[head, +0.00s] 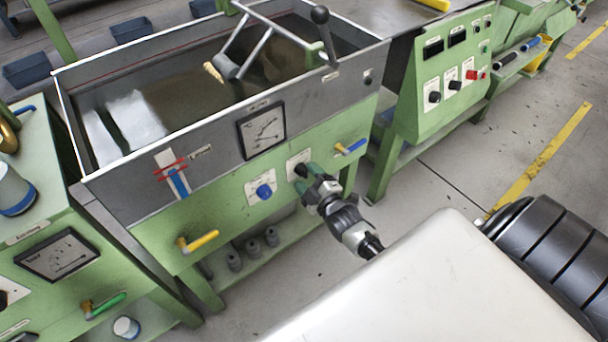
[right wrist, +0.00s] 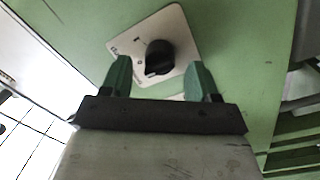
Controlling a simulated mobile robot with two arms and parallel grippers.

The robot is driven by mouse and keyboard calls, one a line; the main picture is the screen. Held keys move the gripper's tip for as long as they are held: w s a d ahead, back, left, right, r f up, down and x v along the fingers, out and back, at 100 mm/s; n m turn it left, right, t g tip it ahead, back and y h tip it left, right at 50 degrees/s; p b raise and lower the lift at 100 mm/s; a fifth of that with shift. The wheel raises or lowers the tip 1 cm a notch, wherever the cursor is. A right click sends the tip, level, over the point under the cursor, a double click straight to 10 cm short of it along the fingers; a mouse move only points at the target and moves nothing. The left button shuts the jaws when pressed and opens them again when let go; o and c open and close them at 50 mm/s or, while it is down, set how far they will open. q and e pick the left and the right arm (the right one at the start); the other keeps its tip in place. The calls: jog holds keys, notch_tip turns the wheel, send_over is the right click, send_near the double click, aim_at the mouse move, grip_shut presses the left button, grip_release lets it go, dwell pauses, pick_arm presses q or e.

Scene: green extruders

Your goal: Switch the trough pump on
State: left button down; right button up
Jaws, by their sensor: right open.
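The trough (head: 150,100) is a grey metal basin with water in it, on a green stand. On its green front panel is a black rotary knob on a white plate (head: 292,162), partly hidden by my right gripper (head: 306,177). In the right wrist view the black knob (right wrist: 159,57) sits on its white plate (right wrist: 182,36), which has small markings. The green fingers of my right gripper (right wrist: 160,82) are open, one on each side of the knob, with gaps to it. I cannot tell how close they are in depth. My left gripper is not in view.
A blue knob (head: 264,191) is left of the black one, a blue-handled valve (head: 351,147) to its right. A yellow-handled valve (head: 198,241) is lower left. A green control box (head: 446,75) stands right.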

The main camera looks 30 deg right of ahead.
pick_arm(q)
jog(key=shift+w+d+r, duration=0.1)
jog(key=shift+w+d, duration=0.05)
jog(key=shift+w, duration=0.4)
pick_arm(e)
jog(key=shift+w, duration=0.85)
jog(key=shift+c, duration=0.3)
